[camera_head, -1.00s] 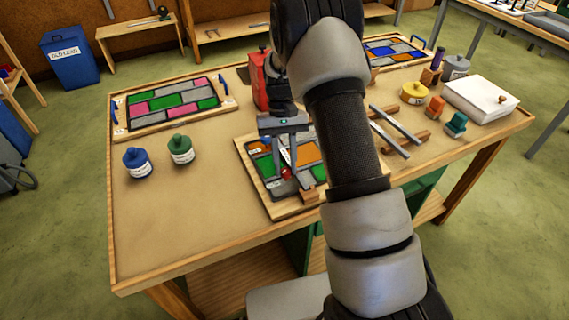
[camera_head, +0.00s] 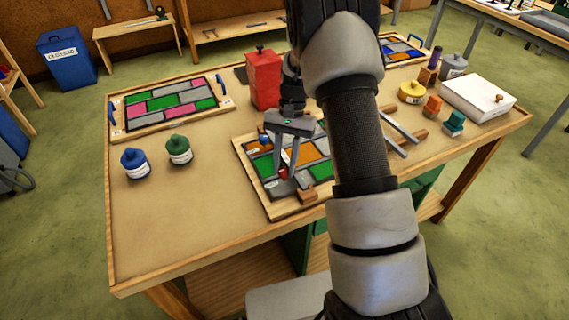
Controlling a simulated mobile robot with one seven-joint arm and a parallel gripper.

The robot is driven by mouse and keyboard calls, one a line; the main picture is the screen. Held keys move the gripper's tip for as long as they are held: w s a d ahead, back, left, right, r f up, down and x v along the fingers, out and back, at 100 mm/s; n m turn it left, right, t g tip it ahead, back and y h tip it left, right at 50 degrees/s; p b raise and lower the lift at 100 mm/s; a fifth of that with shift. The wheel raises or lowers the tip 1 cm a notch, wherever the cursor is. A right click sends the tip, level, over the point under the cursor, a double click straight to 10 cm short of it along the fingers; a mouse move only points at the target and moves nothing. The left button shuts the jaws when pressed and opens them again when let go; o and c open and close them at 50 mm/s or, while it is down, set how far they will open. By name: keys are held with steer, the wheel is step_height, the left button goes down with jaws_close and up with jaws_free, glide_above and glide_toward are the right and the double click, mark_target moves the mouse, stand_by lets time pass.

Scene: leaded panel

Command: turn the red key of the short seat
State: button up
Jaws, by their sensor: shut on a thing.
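The near leaded panel (camera_head: 263,209) lies in a wooden frame at the table's front middle, with green, orange and grey panes. A small red key (camera_head: 283,174) stands at its lower left part, beside a white label. My gripper (camera_head: 285,176) points down over the panel, its fingers closed around the red key. The fingers hide part of the key, and its exact angle is too small to tell. A blue knob (camera_head: 265,138) stands at the panel's upper left. My arm covers the panel's right part.
A red box (camera_head: 264,80) stands behind my gripper. Metal bars (camera_head: 402,128) lie right of my arm. The table's front left is clear.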

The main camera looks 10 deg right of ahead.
steer(key=o, duration=1)
steer(key=v, duration=1.7)
steer(key=shift+r+p, duration=0.25)
steer(key=shift+p, duration=0.05)
